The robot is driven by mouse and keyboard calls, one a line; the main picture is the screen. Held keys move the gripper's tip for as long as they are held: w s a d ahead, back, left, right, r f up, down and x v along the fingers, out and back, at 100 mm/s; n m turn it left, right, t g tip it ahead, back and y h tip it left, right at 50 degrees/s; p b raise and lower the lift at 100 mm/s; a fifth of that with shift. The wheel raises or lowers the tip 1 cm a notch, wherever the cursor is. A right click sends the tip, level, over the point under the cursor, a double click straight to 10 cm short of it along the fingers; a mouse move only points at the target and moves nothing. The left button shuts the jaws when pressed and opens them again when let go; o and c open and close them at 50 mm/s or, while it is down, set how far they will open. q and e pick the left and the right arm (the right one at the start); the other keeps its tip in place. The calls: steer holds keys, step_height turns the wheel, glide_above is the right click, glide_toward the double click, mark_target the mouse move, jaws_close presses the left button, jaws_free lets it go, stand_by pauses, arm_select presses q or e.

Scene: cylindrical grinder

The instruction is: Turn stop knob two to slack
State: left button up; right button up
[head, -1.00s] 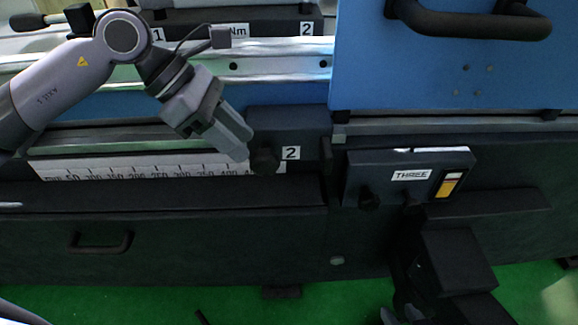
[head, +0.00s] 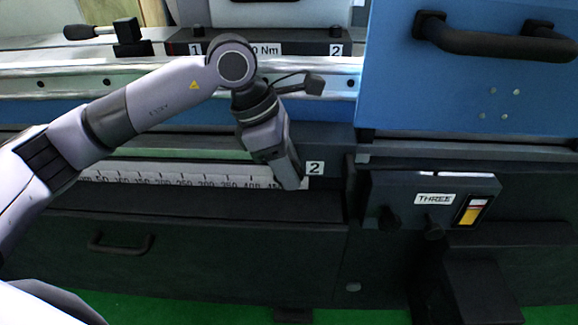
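My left gripper (head: 288,180) reaches down in front of the dark stop block, just left of the white "2" label (head: 314,168). I see its fingers edge-on, so I cannot tell whether they are open or shut. Stop knob two is not visible; the gripper covers the spot left of the label. I cannot tell whether the fingers touch it or are around it. My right gripper is not in view.
A white scale (head: 200,180) runs left of the label. Above are a blue door (head: 470,90) with a black handle (head: 490,43) and a torque block (head: 300,48).

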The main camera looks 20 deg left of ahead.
arm_select(q)
steer(key=shift+f, duration=0.1)
